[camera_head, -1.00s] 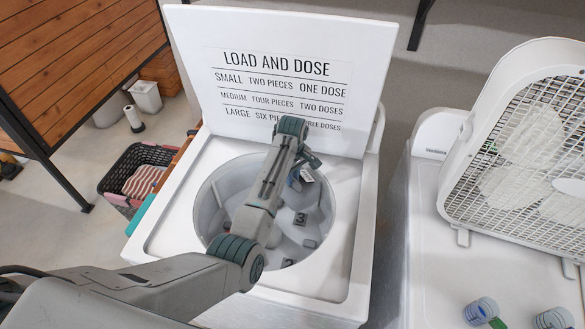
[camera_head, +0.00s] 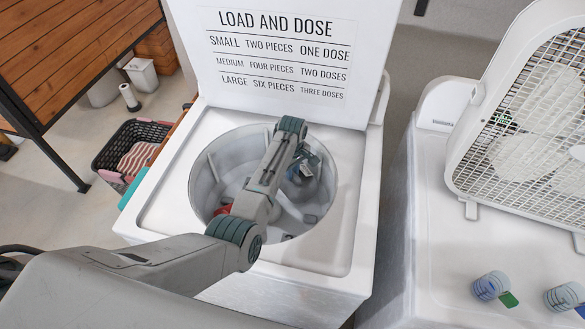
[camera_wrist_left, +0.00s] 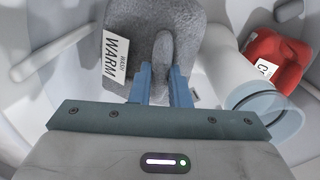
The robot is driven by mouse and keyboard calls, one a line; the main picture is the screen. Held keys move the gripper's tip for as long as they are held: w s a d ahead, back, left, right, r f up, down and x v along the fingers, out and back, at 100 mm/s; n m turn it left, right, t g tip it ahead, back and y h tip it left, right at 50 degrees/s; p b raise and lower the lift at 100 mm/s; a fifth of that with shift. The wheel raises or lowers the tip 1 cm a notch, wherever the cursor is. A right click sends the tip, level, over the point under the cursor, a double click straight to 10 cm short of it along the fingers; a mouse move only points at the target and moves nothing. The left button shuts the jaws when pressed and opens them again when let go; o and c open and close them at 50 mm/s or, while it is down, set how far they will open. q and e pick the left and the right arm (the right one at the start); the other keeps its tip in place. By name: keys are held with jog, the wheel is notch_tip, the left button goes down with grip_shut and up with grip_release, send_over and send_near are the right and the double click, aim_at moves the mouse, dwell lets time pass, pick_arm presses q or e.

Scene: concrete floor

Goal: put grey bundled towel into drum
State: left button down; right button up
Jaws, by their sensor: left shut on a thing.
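The grey bundled towel (camera_wrist_left: 180,28) shows in the left wrist view with a white tag reading "WASH WARM". My left gripper (camera_wrist_left: 162,82) is shut on it, its blue fingers gripping a fold. In the head view my left arm reaches over the washer, with the left gripper (camera_head: 301,172) inside the opening of the drum (camera_head: 215,163). The towel is mostly hidden by the arm there. Whether the towel rests on the drum bottom cannot be told. My right gripper is not in view.
A red bundle (camera_wrist_left: 277,58) with a tag lies in the drum beside the pale centre post (camera_wrist_left: 220,62). The washer's lid (camera_head: 280,65) stands open behind. A basket (camera_head: 130,150) stands on the floor at left. A fan (camera_head: 520,130) and two rolled items stand on the right machine.

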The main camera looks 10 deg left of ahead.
pick_arm(q)
jog(key=shift+f+b, duration=1.7)
jog(key=shift+f, duration=1.35)
jog(key=c, duration=1.3)
grip_release()
notch_tip(320, 180, up, 9)
jog(key=p, duration=0.8)
jog(key=shift+f+p, duration=0.2)
jog(key=shift+p, duration=0.2)
notch_tip(320, 180, up, 2)
jog(key=shift+r+p, duration=0.15)
jog(key=shift+p, duration=0.45)
jog(key=shift+r, duration=0.2)
notch_tip(320, 180, up, 15)
send_over(292, 182)
jog(key=w, duration=0.2)
jog(key=shift+s+a+f, duration=0.1)
jog(key=shift+a, duration=0.05)
